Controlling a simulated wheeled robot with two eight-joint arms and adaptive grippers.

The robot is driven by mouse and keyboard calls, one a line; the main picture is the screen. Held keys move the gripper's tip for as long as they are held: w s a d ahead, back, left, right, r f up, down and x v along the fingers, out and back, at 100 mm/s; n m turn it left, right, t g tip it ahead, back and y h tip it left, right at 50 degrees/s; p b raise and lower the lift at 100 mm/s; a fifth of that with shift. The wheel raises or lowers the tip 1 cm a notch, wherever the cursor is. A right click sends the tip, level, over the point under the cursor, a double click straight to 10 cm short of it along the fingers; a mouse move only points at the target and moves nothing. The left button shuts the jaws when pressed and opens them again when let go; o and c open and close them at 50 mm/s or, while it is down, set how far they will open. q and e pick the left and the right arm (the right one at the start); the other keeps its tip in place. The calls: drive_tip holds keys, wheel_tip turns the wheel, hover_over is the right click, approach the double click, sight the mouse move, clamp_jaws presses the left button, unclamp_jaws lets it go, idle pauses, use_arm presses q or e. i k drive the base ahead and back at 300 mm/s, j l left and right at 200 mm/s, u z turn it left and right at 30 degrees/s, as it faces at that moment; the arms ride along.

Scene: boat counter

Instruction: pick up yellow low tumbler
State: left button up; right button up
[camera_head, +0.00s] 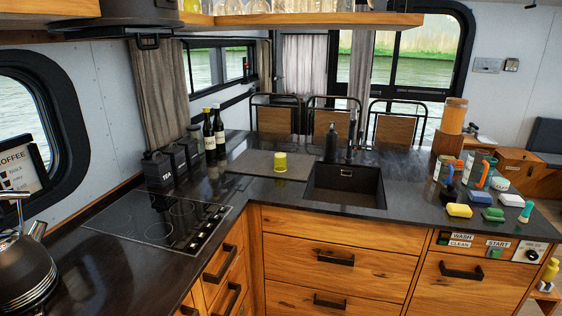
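A small yellow low tumbler (280,161) stands on the grey mat (240,163) on the dark counter, left of the sink. It looks wider at the bottom than at the top, and a paler band shows at its upper end. Nothing touches it. Neither of my grippers shows in the head view.
The sink (345,184) with a black tap (349,137) lies right of the mat. Bottles (209,132) and black canisters (158,171) stand to the left, behind the hob (160,219). Sponges (459,210), brushes and cans crowd the right counter. A wooden shelf (300,20) hangs above.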

sight(280, 157)
drive_tip(key=i+z, duration=0.3)
drive_tip(key=i, duration=0.7)
drive_tip(key=i+j+z, duration=0.1)
drive_tip(key=i+z, duration=0.2)
drive_tip(key=i, duration=0.65)
